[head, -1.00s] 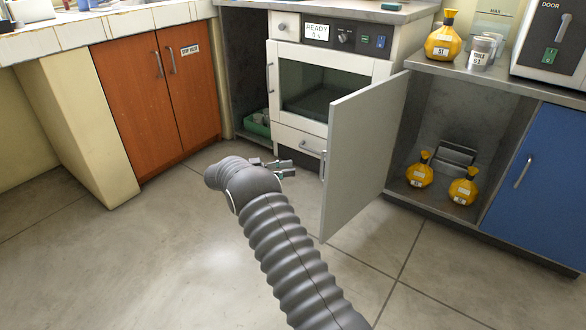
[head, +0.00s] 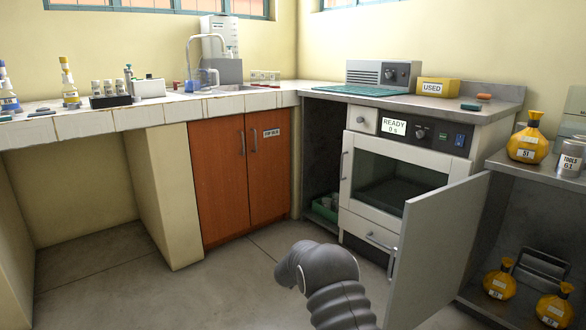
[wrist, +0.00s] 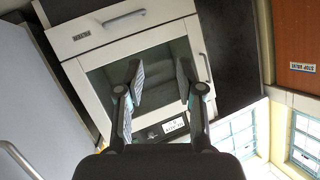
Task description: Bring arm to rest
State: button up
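In the head view my grey ribbed arm (head: 338,285) is bent low over the floor, in front of the white incubator (head: 394,187). My gripper's fingers do not show there; the bent arm end covers them. In the wrist view my gripper (wrist: 160,82) has its two fingers spread apart, with nothing between them. The incubator's shut glass door (wrist: 172,62) lies behind the fingers, seen upside down. Its panel reads READY 0 s in the head view.
A grey cabinet door (head: 438,255) stands open to the right of my arm. Yellow flasks (head: 499,283) stand in that cabinet; another flask (head: 528,140) is on top. Orange cupboard doors (head: 247,175) are shut at left. The floor (head: 180,300) at left is clear.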

jog(key=s+a+r+n+g+y+p, duration=0.1)
jog(key=s+a+r+n+g+y, duration=0.1)
jog(key=s+a+r+n+y, duration=0.5)
jog(key=s+a+r+g+y+p, duration=0.1)
jog(key=s+a+r+g+y, duration=0.2)
jog(key=s, duration=0.8)
jog(key=s+d+r+n+g+h+p, duration=0.15)
jog(key=s+d+r, duration=0.3)
jog(key=s, duration=0.65)
jog(key=s+d+r+n+g+p, duration=0.15)
jog(key=s+d+r, duration=0.3)
jog(key=s, duration=0.65)
jog(key=s+d+r+g+h+p, duration=0.15)
jog(key=s+d+r, duration=0.35)
jog(key=s, duration=0.7)
jog(key=s+d+r+t+p, duration=0.2)
jog(key=s+d+r+t, duration=0.1)
jog(key=s+r, duration=0.4)
notch_tip(320, 180, up, 3)
jog(key=shift+s+f, duration=0.2)
jog(key=shift+a, duration=0.1)
